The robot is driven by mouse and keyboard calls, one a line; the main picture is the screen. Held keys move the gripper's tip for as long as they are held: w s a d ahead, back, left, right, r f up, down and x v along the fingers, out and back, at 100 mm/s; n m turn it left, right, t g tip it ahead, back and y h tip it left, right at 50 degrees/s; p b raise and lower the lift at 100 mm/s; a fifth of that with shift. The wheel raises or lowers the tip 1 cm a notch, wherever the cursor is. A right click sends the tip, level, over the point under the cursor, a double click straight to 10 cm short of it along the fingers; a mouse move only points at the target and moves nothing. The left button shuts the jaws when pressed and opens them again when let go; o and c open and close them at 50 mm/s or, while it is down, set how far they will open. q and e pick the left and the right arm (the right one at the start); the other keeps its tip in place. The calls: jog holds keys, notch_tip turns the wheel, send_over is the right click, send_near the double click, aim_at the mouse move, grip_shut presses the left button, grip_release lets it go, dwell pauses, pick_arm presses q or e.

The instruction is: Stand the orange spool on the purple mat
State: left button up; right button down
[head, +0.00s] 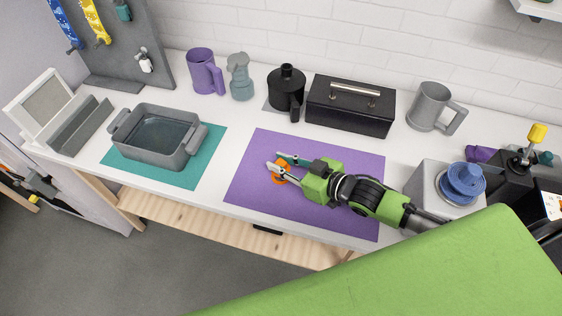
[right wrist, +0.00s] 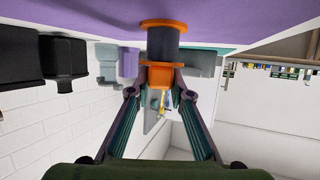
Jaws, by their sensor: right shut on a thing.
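The orange spool (head: 281,169) shows as a small orange patch between my right gripper's fingers in the head view. In the right wrist view the spool (right wrist: 163,42) has orange flanges and a dark wound middle. My right gripper (head: 276,167) is shut on its near orange end. The far flange is against or just over the purple mat (head: 255,178), which fills the top of the wrist view (right wrist: 80,15). I cannot tell whether spool and mat touch. The spool's axis looks about square to the mat. My left gripper is not in view.
A grey basin (head: 155,149) stands on a teal mat (head: 205,168) to the left. A black grinder-like thing (head: 287,88), a black toolbox (head: 348,118) and a grey mug (head: 432,108) stand behind. A grey box with a blue spool (head: 461,182) is at right. The mat around my gripper is clear.

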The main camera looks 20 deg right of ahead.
jog(key=c, duration=1.8)
grip_release()
jog(key=shift+o, duration=0.2)
jog(key=shift+s, duration=0.1)
jog(key=shift+p+v, duration=2.95)
jog(key=shift+v, duration=1)
jog(key=shift+d, duration=0.1)
jog(key=v, duration=1.2)
